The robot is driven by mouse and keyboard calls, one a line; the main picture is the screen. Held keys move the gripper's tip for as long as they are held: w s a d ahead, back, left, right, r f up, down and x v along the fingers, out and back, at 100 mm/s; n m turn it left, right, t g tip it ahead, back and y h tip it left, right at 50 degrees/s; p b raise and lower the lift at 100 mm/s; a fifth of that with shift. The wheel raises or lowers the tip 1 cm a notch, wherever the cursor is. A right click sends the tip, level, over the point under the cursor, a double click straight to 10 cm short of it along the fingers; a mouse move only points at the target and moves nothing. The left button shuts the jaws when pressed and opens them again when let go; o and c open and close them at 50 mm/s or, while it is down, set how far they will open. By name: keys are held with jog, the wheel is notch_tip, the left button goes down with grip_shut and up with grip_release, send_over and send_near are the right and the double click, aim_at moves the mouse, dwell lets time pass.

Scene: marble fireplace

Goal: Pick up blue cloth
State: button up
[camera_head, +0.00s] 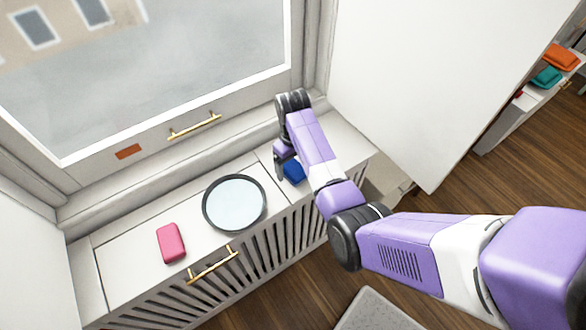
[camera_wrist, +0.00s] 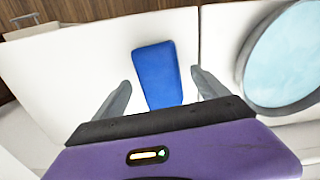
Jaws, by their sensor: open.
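The blue cloth (camera_head: 294,171) is a small folded blue block on the white cabinet top below the window, at the right part of that top. In the wrist view the blue cloth (camera_wrist: 158,75) lies flat between and just ahead of my fingertips. My gripper (camera_head: 280,165) points down over the cloth in the head view, and the arm partly hides both. In the wrist view my gripper (camera_wrist: 160,88) is open, with one grey finger on each side of the cloth and gaps between. Whether the fingers reach cloth height is unclear.
A round dark-rimmed mirror-like disc (camera_head: 234,203) lies left of the cloth, close to my gripper. A pink block (camera_head: 171,242) lies farther left on the white slatted cabinet (camera_head: 140,230). The window frame (camera_head: 240,95) rises behind. A white panel (camera_head: 430,80) stands to the right.

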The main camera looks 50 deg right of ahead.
jog(key=shift+f, duration=0.6)
jog(key=c, duration=1.6)
jog(key=shift+r, duration=0.15)
notch_tip(320, 180, up, 11)
notch_tip(320, 180, up, 9)
jog(key=p, duration=0.7)
send_over(293, 166)
jog(key=shift+a, duration=0.1)
